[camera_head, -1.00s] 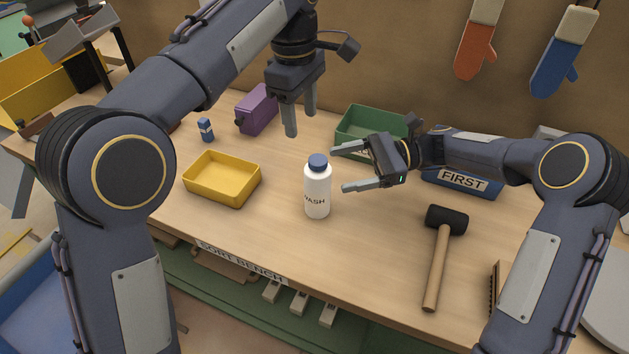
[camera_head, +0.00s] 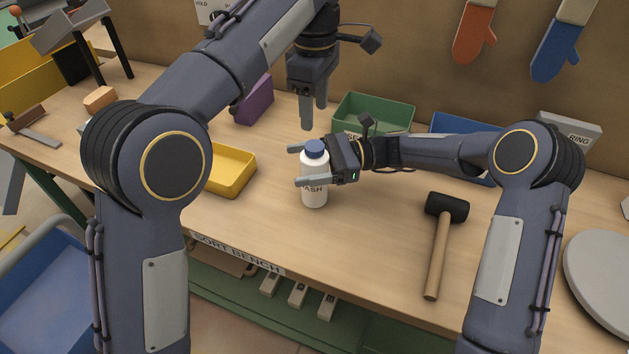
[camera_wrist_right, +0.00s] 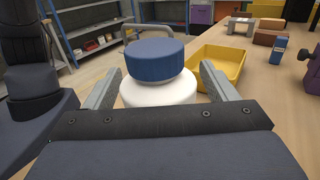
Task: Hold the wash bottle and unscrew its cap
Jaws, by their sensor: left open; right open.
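The white wash bottle (camera_head: 313,190) stands upright on the bench, its blue cap (camera_head: 315,148) on top. In the right wrist view the cap (camera_wrist_right: 154,60) and the white shoulder (camera_wrist_right: 158,90) show between the fingers. My right gripper (camera_head: 299,165) is open, with one finger on each side of the bottle's upper body, just below the cap. Whether the fingers touch the bottle is not clear. My left gripper (camera_head: 314,112) points down above and slightly behind the bottle, open and empty, its fingers nearly overlapping in this view.
A yellow tray (camera_head: 232,172) is left of the bottle. A green bin (camera_head: 375,115) and a blue bin (camera_head: 465,128) stand behind. A black-headed mallet (camera_head: 440,240) lies at right. A purple object (camera_head: 256,103) stands at back left. The bench in front of the bottle is clear.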

